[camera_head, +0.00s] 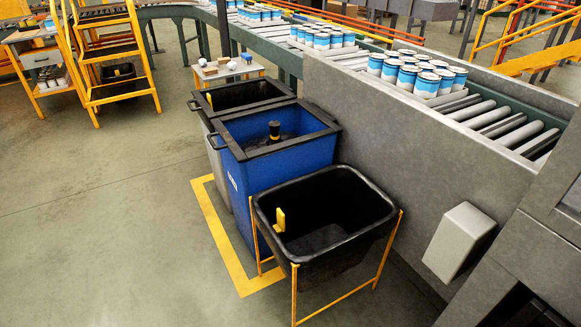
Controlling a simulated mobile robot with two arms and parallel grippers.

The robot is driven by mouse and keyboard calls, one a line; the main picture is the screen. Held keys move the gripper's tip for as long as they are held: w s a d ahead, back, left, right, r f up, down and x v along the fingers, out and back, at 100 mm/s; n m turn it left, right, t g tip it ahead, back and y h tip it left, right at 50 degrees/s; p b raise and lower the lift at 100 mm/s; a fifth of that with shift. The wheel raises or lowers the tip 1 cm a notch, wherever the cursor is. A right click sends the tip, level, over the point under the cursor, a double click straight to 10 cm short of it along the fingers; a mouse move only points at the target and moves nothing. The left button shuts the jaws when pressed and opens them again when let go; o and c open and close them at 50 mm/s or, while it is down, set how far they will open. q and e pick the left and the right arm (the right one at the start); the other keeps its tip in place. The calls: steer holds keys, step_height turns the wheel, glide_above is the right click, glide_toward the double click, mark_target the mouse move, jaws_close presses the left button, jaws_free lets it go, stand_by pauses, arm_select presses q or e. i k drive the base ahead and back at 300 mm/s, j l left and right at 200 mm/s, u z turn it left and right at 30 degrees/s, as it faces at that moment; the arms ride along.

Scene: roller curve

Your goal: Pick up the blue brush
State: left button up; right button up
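No clear blue brush shows. A small blue item (247,57) lies on a low white table (228,77) behind the bins; it is too small to tell whether it is a brush. Neither of my grippers is in view.
A grey bin (214,155) stands behind the blue one. A roller conveyor (490,116) carries several cans (426,82).

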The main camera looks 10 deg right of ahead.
mark_target(246, 58)
steer(key=i+j+z, duration=0.2)
steer(key=i+j, duration=0.2)
steer(key=i+j+z, duration=0.25)
steer(key=j, duration=0.3)
steer(key=i+j+z, duration=0.3)
steer(key=j+z, duration=0.2)
steer(key=j, duration=1.55)
steer(key=j+z, duration=0.5)
steer(key=j, duration=1.55)
